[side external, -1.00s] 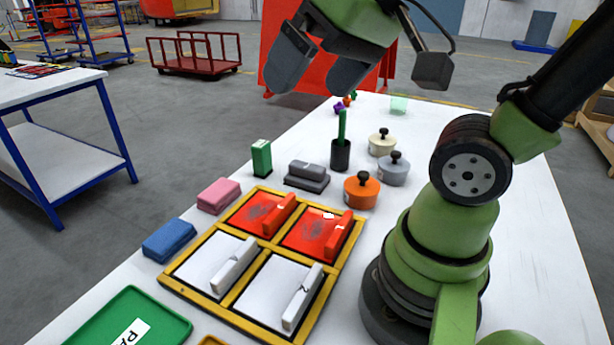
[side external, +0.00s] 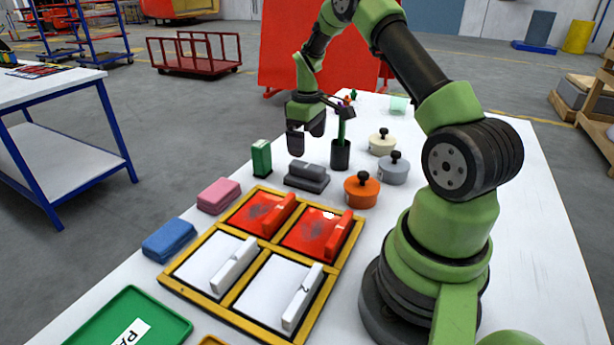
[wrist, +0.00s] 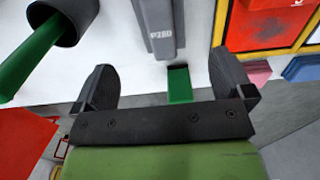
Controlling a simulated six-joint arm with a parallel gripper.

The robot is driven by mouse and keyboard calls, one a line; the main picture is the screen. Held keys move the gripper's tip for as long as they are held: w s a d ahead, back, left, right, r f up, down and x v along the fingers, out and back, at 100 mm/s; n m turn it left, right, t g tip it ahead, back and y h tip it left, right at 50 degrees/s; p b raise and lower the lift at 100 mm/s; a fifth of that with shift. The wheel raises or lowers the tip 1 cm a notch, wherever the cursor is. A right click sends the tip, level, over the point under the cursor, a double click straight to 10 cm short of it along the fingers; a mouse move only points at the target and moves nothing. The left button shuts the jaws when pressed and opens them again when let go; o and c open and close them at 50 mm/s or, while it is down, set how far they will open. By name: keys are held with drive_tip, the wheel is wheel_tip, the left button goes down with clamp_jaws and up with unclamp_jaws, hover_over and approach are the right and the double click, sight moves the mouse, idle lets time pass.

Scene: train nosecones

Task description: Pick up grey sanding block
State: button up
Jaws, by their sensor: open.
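The grey sanding block (side external: 307,176) lies on the white table between a green block and an orange lidded pot in the side external view. In the wrist view the block (wrist: 160,22) shows at the top centre, with lettering on its near end. My gripper (side external: 306,140) is open and empty, pointing down above the table near the block. In the wrist view its two fingers (wrist: 165,80) are spread wide, and the block is ahead of the gap, not between them.
A green block (side external: 261,158) stands left of the grey block. A dark cup (side external: 340,155) with a green handle stands close behind it. An orange pot (side external: 361,190) is to the right. A yellow frame (side external: 215,303) with red and white panels lies in front.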

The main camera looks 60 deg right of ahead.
sight(306, 165)
wheel_tip(306, 165, down, 10)
drive_tip(key=shift+w+a, duration=0.1)
drive_tip(key=shift+w, duration=0.05)
drive_tip(key=c, duration=1.1)
wheel_tip(306, 165, up, 10)
drive_tip(key=shift+r, duration=0.1)
